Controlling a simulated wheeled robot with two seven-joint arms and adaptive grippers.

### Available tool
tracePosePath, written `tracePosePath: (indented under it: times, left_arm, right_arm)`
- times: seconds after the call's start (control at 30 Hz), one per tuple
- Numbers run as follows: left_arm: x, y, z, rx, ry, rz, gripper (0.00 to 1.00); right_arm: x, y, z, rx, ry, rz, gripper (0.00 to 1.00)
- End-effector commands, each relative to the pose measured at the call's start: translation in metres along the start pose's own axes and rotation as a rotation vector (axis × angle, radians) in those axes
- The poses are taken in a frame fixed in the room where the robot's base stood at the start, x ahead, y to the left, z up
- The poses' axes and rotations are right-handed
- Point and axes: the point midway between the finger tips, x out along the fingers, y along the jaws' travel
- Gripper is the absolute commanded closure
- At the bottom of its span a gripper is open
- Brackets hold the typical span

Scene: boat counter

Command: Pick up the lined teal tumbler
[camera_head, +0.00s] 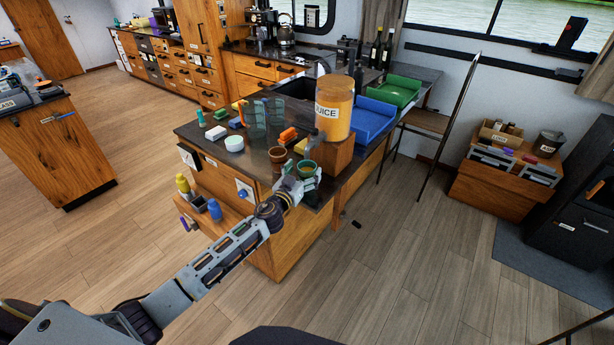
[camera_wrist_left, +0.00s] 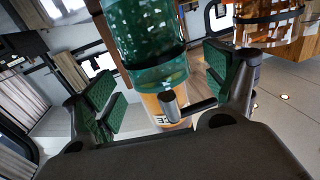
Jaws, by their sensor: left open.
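The teal tumbler (camera_head: 307,168) stands at the near corner of the dark counter, right at my left gripper (camera_head: 298,186). In the left wrist view the tumbler (camera_wrist_left: 145,40) is see-through teal with a dark band and pale specks. It shows just beyond and partly between the green-padded fingers of my left gripper (camera_wrist_left: 163,100). The fingers are spread apart, with visible room on both sides of the tumbler. My left gripper is open and empty. My right gripper is in neither view.
A brown cup (camera_head: 277,154) stands close left of the tumbler. A juice dispenser (camera_head: 333,108) on a wooden block (camera_head: 330,154) stands just behind it. Teal see-through pieces (camera_head: 257,118), an orange item (camera_head: 288,135) and a white round dish (camera_head: 234,143) are further back. Blue (camera_head: 372,120) and green (camera_head: 402,90) trays lie right.

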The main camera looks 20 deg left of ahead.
Motion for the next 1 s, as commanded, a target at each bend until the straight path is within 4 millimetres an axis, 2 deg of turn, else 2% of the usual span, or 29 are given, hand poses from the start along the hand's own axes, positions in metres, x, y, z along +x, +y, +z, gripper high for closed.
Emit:
tracePosePath:
  times: [0.4,0.93,1.0]
  left_arm:
    - [0.027,0.0,-0.001,0.0,0.0,0.0,0.14]
    - [0.028,0.0,0.0,0.0,0.0,0.0,0.14]
    - [0.028,0.0,0.0,0.0,0.0,0.0,0.22]
  right_arm:
    - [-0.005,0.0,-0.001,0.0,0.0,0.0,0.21]
    - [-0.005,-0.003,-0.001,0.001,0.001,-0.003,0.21]
    - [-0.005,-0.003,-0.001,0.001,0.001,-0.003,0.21]
